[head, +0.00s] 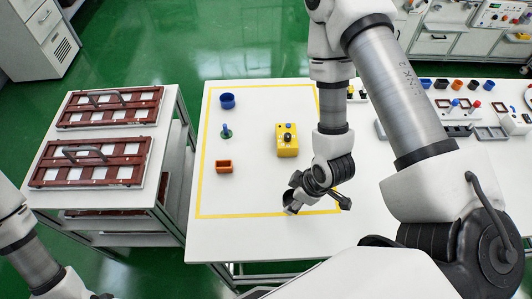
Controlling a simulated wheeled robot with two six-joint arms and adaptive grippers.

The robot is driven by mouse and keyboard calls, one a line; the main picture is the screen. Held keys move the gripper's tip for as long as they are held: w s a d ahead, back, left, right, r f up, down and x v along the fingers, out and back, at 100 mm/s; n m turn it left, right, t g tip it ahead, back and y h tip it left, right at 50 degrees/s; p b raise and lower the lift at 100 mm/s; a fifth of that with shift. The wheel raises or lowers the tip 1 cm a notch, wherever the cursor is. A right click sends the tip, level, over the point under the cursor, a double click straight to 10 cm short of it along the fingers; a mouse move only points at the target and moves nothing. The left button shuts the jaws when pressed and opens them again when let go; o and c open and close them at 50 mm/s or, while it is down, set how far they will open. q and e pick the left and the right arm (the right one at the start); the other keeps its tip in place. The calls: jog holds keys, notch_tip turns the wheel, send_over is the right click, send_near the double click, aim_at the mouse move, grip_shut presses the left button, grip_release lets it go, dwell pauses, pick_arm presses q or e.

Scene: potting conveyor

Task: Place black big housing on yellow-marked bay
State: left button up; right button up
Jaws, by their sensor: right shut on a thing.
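My right gripper (292,204) is low over the near part of the white table, just inside the front yellow line. It is shut on a small dark piece, probably the black big housing, mostly hidden by the fingers; whether it touches the table is unclear. The yellow-marked bay (199,185) is a yellow rectangular outline on the white table. Part of its right side is hidden behind my right arm. My left arm shows at the lower left, but its gripper is out of view.
A rack with red-brown trays (85,174) stands left. Several small parts stand at right.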

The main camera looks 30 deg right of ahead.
jog(key=w, duration=0.1)
jog(key=w+f+b, duration=0.1)
jog(key=w, duration=0.1)
jog(key=shift+w+a+f, duration=0.1)
jog(key=shift+w+f, duration=0.15)
jog(key=shift+f, duration=0.05)
pick_arm(q)
notch_tip(320, 180, down, 12)
jog(key=f+b, duration=0.1)
jog(key=b, duration=0.9)
pick_arm(e)
jog(key=shift+w, duration=0.95)
jog(key=p, duration=0.5)
send_over(264, 176)
jog(key=s, duration=0.1)
jog(key=shift+s+d+r, duration=0.15)
jog(key=shift+d+r, duration=0.2)
jog(key=shift+r, duration=0.05)
jog(key=x, duration=0.3)
jog(key=shift+s+d+f, duration=0.15)
jog(key=shift+d+f, duration=0.1)
jog(key=shift+f, duration=0.45)
pick_arm(q)
notch_tip(264, 176, up, 5)
pick_arm(e)
jog(key=o, duration=1)
jog(key=shift+c, duration=0.2)
